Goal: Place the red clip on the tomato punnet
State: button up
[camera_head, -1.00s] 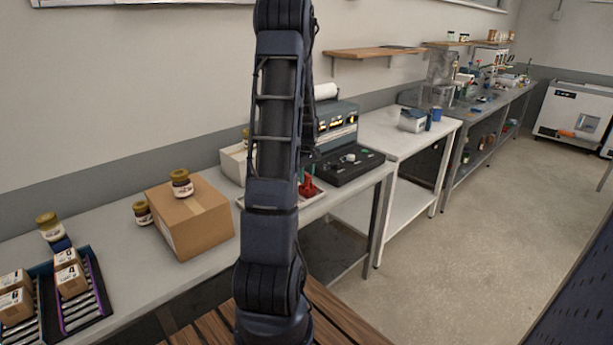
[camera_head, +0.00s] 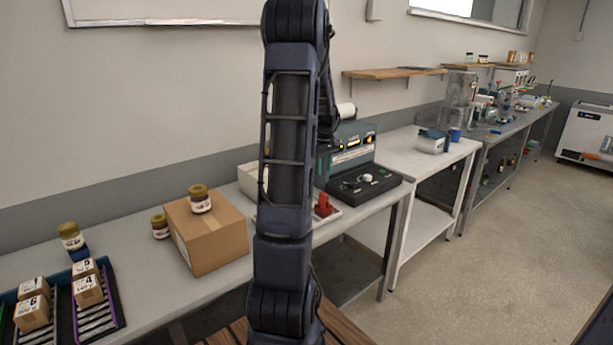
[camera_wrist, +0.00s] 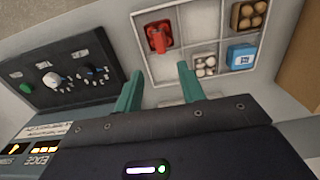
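The red clip (camera_wrist: 158,37) appears to be the red piece lying in the upper left compartment of a white divided tray (camera_wrist: 183,47) in the wrist view. In the head view the red piece (camera_head: 323,206) shows just right of my arm, in front of the dark control panel. My gripper (camera_wrist: 160,72) is open and empty, its two teal fingers apart near the tray's edge, below the red piece in the picture. In the head view my arm hides the gripper. I cannot make out a tomato punnet.
A cardboard box (camera_head: 207,236) with a jar (camera_head: 200,199) on top stands to the left on the bench.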

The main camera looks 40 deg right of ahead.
jog(key=a+r+t+h, duration=0.1)
jog(key=a+r, duration=0.5)
jog(key=a, duration=0.7)
jog(key=a+r+t, duration=0.1)
jog(key=a+r, duration=0.4)
jog(key=a, duration=0.8)
jog(key=s+a+t, duration=0.1)
jog(key=s+a, duration=0.5)
jog(key=a, duration=0.3)
jog(key=s+a+r+t+y, duration=0.1)
jog(key=s+a, duration=0.6)
jog(key=a, duration=0.3)
jog(key=shift+s+a+t, duration=0.3)
jog(key=shift+r, duration=0.1)
